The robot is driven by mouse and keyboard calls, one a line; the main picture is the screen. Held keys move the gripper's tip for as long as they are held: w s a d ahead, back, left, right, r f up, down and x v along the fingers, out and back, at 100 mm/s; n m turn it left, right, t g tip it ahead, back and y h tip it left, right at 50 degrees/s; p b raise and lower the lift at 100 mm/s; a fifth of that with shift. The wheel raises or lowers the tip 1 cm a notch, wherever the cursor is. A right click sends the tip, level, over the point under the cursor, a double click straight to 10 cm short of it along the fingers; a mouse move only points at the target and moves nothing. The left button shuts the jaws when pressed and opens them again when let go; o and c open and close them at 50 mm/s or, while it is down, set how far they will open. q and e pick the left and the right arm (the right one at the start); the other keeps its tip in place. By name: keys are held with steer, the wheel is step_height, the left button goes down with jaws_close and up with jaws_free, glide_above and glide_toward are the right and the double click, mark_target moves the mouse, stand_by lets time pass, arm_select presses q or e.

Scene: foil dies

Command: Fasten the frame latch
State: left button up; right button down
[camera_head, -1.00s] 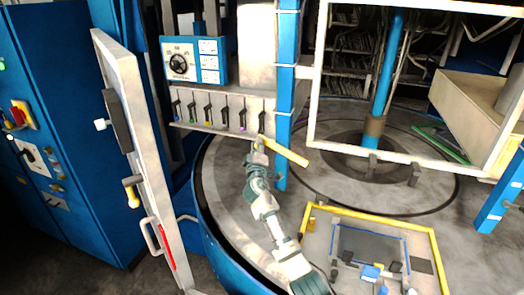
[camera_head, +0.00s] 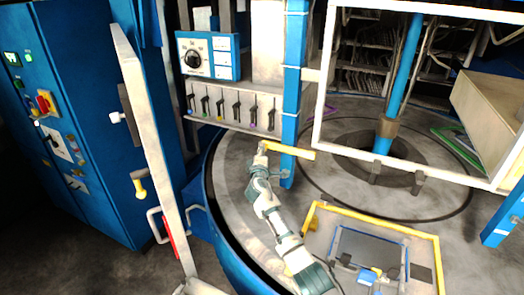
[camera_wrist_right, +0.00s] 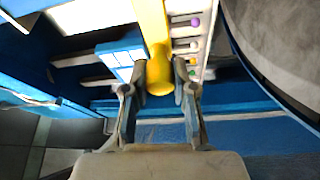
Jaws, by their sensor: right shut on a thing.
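A yellow bar-shaped handle (camera_head: 290,150), apparently the frame latch, crosses in front of the blue post (camera_head: 292,80), nearly level and tilted slightly down to the right. My right gripper (camera_head: 262,147) is at its left end. In the right wrist view the fingers (camera_wrist_right: 160,80) are shut around the handle's rounded yellow end (camera_wrist_right: 159,77). The white square frame (camera_head: 400,170) stands to the right of the post, its lower left corner close to the handle's right end. How the handle engages the frame cannot be made out. My left gripper is not in view.
A blue-and-white control panel (camera_head: 208,56) sits above a row of small levers (camera_head: 238,110) behind the gripper. A pale open door (camera_head: 155,150) stands at the left. A yellow-edged tray (camera_head: 375,222) lies front right on the round table (camera_head: 335,180).

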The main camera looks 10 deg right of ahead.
steer(key=shift+f, duration=0.3)
steer(key=c, duration=0.9)
jaws_free()
steer(key=shift+d, duration=0.1)
steer(key=shift+w, duration=0.2)
steer(key=shift+s, duration=0.1)
steer(key=shift+s+a, duration=0.2)
steer(key=shift+s, duration=0.35)
steer(key=v, duration=1)
steer(key=shift+s+f, duration=0.15)
steer(key=shift+s, duration=0.15)
steer(key=shift+f, duration=0.1)
